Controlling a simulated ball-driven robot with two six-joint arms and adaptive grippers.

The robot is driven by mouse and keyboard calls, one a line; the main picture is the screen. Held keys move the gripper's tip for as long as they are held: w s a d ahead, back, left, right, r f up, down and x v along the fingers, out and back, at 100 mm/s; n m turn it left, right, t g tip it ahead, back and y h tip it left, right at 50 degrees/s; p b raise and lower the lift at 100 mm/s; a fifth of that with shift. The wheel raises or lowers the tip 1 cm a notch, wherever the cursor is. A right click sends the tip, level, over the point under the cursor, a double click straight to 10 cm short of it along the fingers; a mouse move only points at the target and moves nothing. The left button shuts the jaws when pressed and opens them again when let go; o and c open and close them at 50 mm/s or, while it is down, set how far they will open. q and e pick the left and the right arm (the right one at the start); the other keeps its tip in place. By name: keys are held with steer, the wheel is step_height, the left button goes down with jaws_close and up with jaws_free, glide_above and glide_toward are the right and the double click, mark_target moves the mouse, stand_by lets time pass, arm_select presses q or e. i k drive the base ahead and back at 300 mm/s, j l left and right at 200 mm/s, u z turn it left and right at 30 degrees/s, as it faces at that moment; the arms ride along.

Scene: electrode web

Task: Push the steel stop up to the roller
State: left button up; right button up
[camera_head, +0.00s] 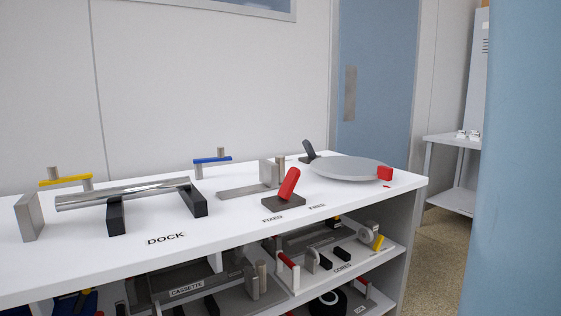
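A shiny steel roller (125,194) lies across two black supports (116,217) on the white bench, behind the DOCK label. An upright grey steel block (30,218) stands just off the roller's left end, with a small gap showing. Another upright steel block (268,173) with a post beside it stands right of the roller, at the end of a flat grey plate (238,193). A clear gap separates it from the roller. I cannot tell for certain which block is the steel stop. Neither of my grippers is in view.
A yellow-barred bracket (66,180) and a blue-barred bracket (212,160) stand behind the roller. A red lever (289,184) on a dark base and a grey round disc (345,168) are to the right. Shelves below hold a CASSETTE and other parts. The bench's front strip is clear.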

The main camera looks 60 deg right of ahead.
mark_target(271, 174)
steer(key=z, duration=1.8)
steer(key=i+l+u, duration=0.1)
steer(key=u, duration=0.25)
steer(key=i+l+u, duration=0.1)
steer(key=u, duration=0.25)
steer(key=i+l+u, duration=0.1)
steer(key=u, duration=0.25)
